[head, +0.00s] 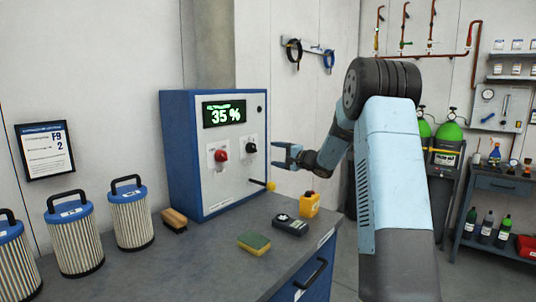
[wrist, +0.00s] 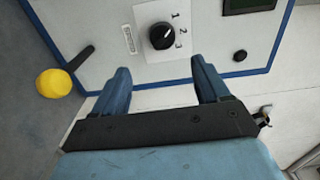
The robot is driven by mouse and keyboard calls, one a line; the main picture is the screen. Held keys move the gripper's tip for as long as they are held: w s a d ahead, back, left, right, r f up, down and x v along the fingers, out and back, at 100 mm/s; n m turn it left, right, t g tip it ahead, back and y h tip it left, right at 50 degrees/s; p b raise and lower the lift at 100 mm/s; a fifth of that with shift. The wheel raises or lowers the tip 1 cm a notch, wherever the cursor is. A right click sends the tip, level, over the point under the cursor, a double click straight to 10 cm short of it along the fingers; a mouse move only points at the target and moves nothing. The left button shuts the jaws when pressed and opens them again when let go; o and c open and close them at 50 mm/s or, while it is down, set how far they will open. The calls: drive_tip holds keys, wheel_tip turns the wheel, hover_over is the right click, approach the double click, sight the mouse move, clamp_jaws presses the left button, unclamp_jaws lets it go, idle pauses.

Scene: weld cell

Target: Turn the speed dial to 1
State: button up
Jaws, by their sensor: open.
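The speed dial appears to be the black knob on a white plate marked 1, 2 and 3, in the wrist view (wrist: 162,37); its small white mark seems to point towards 2. In the head view the black dial (head: 250,147) is on the right of the control cabinet front (head: 236,186). My gripper (head: 277,155) is open and empty, in front of the panel and apart from the dial. In the wrist view the fingers (wrist: 161,64) stand to either side, just below the dial, with nothing between them.
A red knob (head: 221,156) is left of the dial, under a display (head: 224,113) reading 35 %. A lever with a yellow ball (head: 270,186) sticks out below. A yellow bottle (head: 309,204), a dark meter (head: 290,225), a sponge (head: 254,243) and a brush (head: 174,220) are on the bench.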

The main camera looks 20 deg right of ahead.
drive_tip(key=shift+v, duration=1.05)
drive_tip(key=s+a+r+n+g, duration=0.25)
drive_tip(key=s+a, duration=0.25)
drive_tip(key=s, duration=0.3)
drive_tip(key=s+a+r+n+g+h, duration=0.1)
drive_tip(key=s+a+n+g, duration=0.15)
drive_tip(key=s+a, duration=0.45)
drive_tip(key=s+a+r+n+g, duration=0.15)
drive_tip(key=s+a+g, duration=0.25)
drive_tip(key=s, duration=0.6)
drive_tip(key=s+d+f+n+h, duration=0.1)
drive_tip(key=s+d+h, duration=0.1)
drive_tip(key=s, duration=0.7)
drive_tip(key=s+d+f+n+h, duration=0.1)
drive_tip(key=s+d+h, duration=0.2)
drive_tip(key=s, duration=0.6)
drive_tip(key=s+d+f+n+h, duration=0.2)
drive_tip(key=s+h, duration=0.2)
drive_tip(key=s, duration=0.5)
drive_tip(key=shift+s+d+h, duration=0.25)
drive_tip(key=shift+s+h, duration=0.05)
